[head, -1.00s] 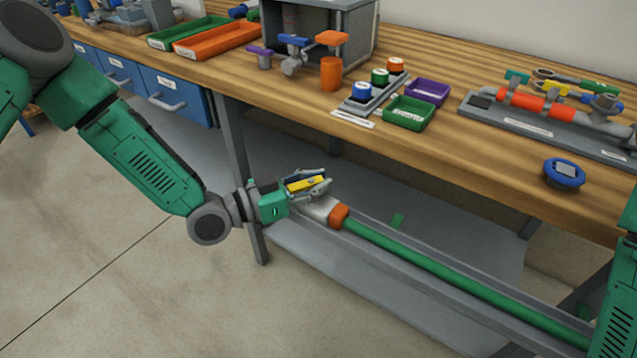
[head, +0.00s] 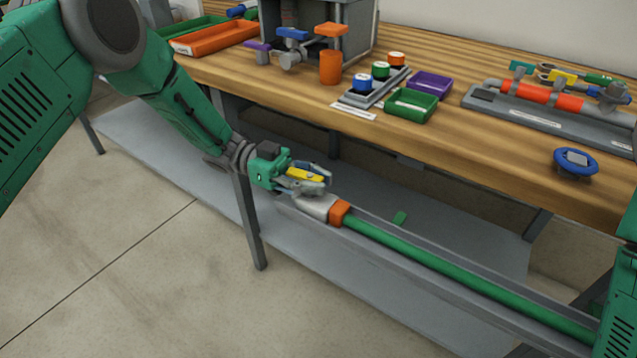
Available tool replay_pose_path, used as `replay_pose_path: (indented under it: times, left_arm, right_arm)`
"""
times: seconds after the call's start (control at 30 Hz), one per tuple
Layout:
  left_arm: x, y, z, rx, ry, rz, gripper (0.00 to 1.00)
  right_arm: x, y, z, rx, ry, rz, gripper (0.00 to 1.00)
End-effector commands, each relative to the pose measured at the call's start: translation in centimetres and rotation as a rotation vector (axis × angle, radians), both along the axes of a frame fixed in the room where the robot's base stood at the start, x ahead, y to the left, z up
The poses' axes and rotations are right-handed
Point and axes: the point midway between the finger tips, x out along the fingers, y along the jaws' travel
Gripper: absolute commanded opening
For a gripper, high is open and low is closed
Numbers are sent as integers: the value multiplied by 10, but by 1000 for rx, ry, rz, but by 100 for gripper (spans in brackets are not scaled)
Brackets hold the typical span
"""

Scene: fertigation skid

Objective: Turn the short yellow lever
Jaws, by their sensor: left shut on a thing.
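A short yellow lever (head: 304,175) sits on a grey valve body (head: 315,204) at the left end of a green pipe, in front of and below the bench edge. My left gripper (head: 318,181) is shut on the yellow lever, with its fingers on either side. The fingers hide part of the lever and its pivot. Another yellow handle (head: 563,77) is on the pipe assembly at the back right of the bench. My right gripper is out of view; only green arm parts show at the right edge.
The green pipe (head: 450,270) with an orange collar (head: 339,213) runs to the lower right along a grey rail. The wooden bench (head: 480,140) overhangs behind it, carrying trays, valves and a blue handwheel (head: 576,163). A bench leg (head: 250,220) stands close below my left wrist. Floor at lower left is clear.

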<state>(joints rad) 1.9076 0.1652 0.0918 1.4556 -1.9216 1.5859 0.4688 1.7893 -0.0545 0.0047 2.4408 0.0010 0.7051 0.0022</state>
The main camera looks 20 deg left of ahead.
Motion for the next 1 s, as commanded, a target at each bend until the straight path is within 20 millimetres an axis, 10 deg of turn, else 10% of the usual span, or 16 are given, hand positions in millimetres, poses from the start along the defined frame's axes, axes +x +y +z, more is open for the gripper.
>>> replay_pose_path:
  times: [0.9, 0.93, 1.0]
  left_arm:
    - [-2, 1, 1, -3, -1, -168, 0]
    - [-2, 1, 1, -3, -1, -168, 25]
    - [-2, 1, 1, -3, -1, -167, 38]
  right_arm:
    - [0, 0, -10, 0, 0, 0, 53]
    - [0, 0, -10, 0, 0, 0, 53]
    - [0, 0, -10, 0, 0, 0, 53]
